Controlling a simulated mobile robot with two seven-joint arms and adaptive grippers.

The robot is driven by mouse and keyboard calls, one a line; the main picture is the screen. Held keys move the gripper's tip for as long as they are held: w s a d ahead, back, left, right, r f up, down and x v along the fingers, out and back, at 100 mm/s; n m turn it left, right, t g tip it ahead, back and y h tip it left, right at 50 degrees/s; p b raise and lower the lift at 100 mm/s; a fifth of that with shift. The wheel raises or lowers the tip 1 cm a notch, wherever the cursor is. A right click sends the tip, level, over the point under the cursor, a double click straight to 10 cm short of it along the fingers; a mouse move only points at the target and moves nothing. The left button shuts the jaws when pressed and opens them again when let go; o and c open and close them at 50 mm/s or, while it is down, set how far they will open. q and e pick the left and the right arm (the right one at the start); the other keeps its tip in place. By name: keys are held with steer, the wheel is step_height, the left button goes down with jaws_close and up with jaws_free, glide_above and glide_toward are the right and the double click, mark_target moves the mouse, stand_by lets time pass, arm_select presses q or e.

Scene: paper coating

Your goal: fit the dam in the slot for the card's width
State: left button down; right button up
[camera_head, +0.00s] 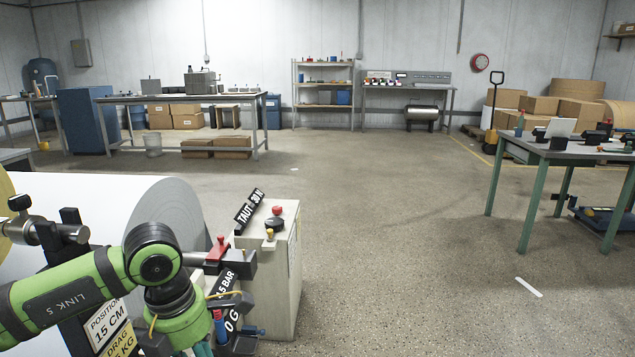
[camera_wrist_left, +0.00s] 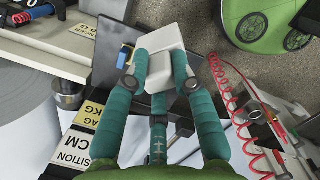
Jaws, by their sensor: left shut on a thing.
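My left gripper (camera_wrist_left: 163,72) is shut on a pale grey-white block, which I take to be the dam (camera_wrist_left: 160,36). Its teal fingers press on either side of it. In the head view my left gripper (camera_head: 203,347) is low in the picture, mostly hidden behind my green wrist, and the block cannot be made out there. A dark plate (camera_wrist_left: 112,60) of the machine lies beyond the fingers. I cannot pick out the slot or tell whether the block touches it. Signs on the machine read "POSITION 15 CM" (camera_head: 104,325) and "DRAG" with a KG figure (camera_head: 124,343). My right gripper is out of view.
A large white paper roll (camera_head: 150,205) stands beside my left arm. A pale cabinet (camera_head: 285,270) with knobs and a "TAUT 30 N" sign (camera_head: 250,211) is just beyond. A red coiled hose (camera_wrist_left: 240,115) hangs right of the fingers. The floor (camera_head: 400,260) at right is mostly clear.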

arm_select(q)
steer(key=m, duration=0.2)
steer(key=s+m, duration=0.1)
steer(key=m, duration=0.3)
steer(key=shift+s+d+f+m+g, duration=0.1)
steer(key=shift+s+f+m+g, duration=0.2)
steer(key=shift+m+g, duration=0.1)
steer(key=s+f+m+g+y, duration=0.15)
steer(key=s+m, duration=0.35)
steer(key=m, duration=1.5)
step_height(320, 180, up, 18)
steer(key=s+p, duration=0.1)
steer(key=p, duration=2)
steer(key=shift+s+d+r, duration=0.2)
steer(key=shift+s, duration=0.1)
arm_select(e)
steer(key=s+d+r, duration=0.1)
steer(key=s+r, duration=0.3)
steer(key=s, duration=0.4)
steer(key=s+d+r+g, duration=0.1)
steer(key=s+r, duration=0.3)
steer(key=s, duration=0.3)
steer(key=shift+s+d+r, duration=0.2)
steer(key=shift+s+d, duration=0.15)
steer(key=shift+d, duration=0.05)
arm_select(q)
steer(key=shift+h, duration=0.25)
